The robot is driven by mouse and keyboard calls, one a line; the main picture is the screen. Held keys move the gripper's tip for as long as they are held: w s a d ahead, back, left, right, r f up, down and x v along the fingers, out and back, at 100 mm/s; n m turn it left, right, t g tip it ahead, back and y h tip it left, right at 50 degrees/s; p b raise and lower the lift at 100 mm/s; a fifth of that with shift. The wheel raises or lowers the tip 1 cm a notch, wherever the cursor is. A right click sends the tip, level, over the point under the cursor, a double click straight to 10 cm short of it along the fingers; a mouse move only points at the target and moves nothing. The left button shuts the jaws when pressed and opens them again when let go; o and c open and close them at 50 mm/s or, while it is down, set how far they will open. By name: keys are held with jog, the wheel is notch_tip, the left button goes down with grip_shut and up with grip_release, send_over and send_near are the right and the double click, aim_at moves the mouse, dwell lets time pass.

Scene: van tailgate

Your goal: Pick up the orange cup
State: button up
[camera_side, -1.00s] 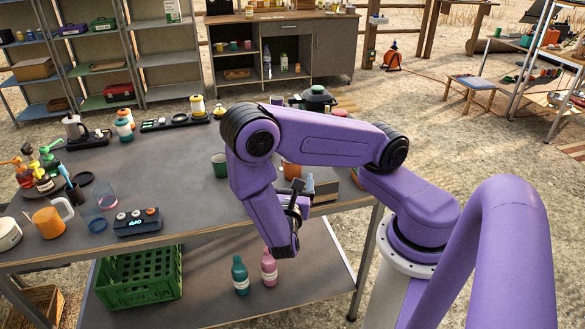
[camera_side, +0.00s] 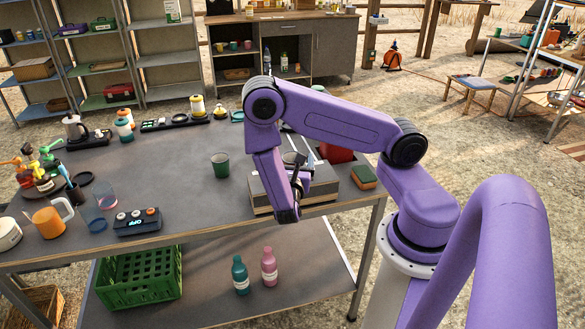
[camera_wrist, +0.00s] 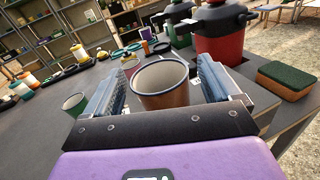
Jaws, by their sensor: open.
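The orange cup (camera_wrist: 162,88), brownish-orange outside with a pale inside, stands upright in the middle of the wrist view. My gripper (camera_wrist: 160,68) is open, with one finger to the left of the cup and one to the right. The cup's lower part is hidden by my gripper's front bar. In the side view my arm hides the cup, and the fingers are hard to make out.
A grey box (camera_side: 326,186) lies at the table's near right, with a red pot (camera_wrist: 222,45) behind and a sponge (camera_side: 364,177) to its right. A green cup (camera_side: 220,165) stands to the left.

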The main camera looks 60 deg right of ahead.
jog(key=shift+w+d, duration=0.1)
jog(key=shift+d, duration=0.05)
jog(key=c, duration=1.1)
jog(key=shift+r, duration=0.1)
jog(key=shift+r, duration=0.75)
jog(key=s+a+r, duration=0.5)
jog(key=s+r, duration=0.6)
jog(key=s, duration=0.2)
jog(key=shift+r, duration=0.15)
